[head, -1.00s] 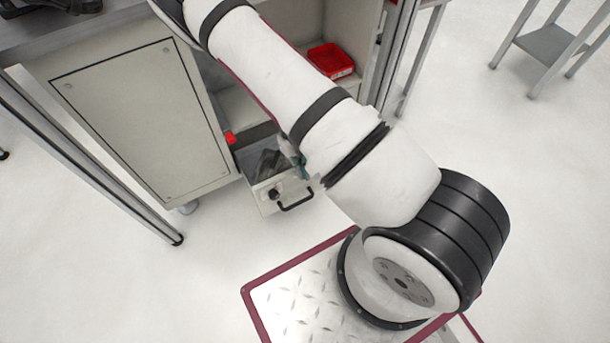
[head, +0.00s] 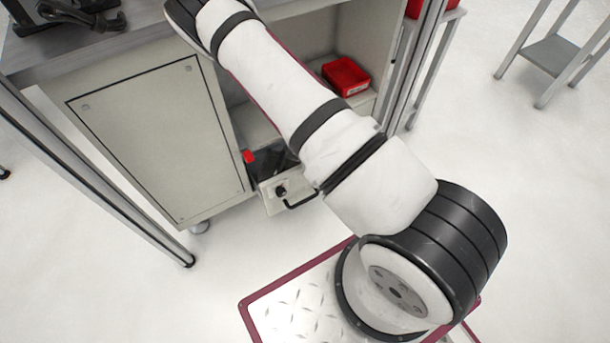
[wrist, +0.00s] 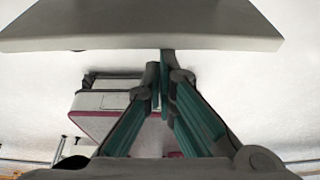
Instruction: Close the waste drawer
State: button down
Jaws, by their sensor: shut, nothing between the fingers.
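The waste drawer (head: 271,202) is a pale grey drawer low in the cabinet, partly pulled out. Its front has a dark handle (head: 300,203) and a round black lock, and dark contents show inside. My white arm covers its right side in the head view. My gripper (wrist: 165,60) has teal fingers brought together, with nothing between them. In the wrist view its tips are at the edge of a pale grey panel (wrist: 140,28); I cannot tell whether they touch it. The gripper is hidden in the head view.
A closed cabinet door (head: 150,140) is left of the drawer. A red bin (head: 346,76) sits on the shelf to the right. Metal posts (head: 410,70) stand at the cabinet's corners.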

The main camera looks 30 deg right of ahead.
jog(key=w+b, duration=0.2)
jog(key=w, duration=0.7)
jog(key=shift+b, duration=0.4)
